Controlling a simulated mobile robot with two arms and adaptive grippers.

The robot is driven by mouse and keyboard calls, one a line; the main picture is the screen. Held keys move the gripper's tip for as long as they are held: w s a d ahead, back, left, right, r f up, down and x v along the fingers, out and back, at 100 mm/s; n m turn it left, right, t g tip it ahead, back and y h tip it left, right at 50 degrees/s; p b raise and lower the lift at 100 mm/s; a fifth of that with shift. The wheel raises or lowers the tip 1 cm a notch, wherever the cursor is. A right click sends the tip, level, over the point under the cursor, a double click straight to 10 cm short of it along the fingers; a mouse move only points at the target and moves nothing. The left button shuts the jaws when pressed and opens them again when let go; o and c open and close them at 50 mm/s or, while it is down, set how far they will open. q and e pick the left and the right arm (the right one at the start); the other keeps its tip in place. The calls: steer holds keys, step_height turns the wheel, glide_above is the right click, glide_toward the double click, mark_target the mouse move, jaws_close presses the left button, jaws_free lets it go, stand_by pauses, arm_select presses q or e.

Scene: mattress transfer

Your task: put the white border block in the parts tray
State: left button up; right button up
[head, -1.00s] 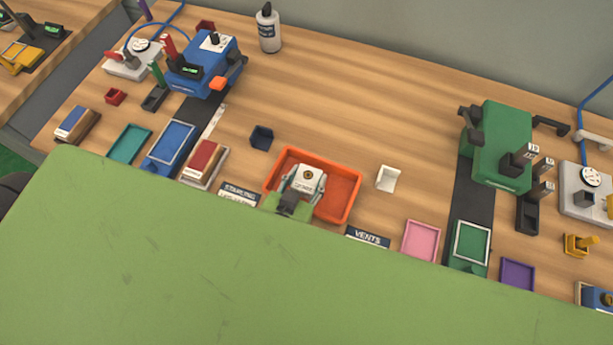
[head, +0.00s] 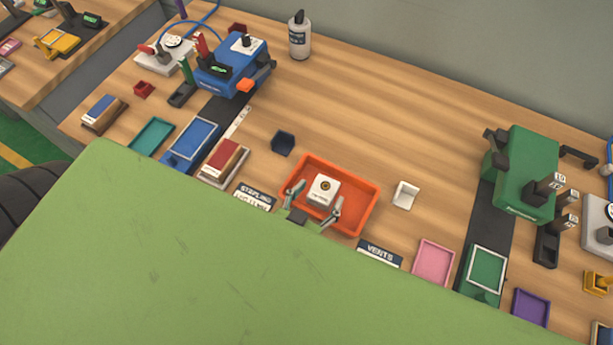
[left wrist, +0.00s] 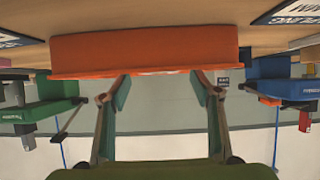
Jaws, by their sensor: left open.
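Only a thin white strip of the block shows there. My right gripper is not in view.
A small white open holder (head: 405,195) stands right of the tray, and a dark blue one (head: 283,143) stands behind-left. A "VENTS" sign (head: 380,254) and a stapling sign (head: 255,196) stand near the front edge. A green machine (head: 525,172) is at right.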

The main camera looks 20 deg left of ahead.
arm_select(q)
steer(key=b+v, duration=0.1)
steer(key=v, duration=0.5)
steer(key=shift+s, duration=0.25)
steer(key=shift+b+v, duration=0.3)
steer(key=shift+v, duration=0.6)
steer(key=shift+r, duration=0.1)
steer(key=shift+w, duration=0.1)
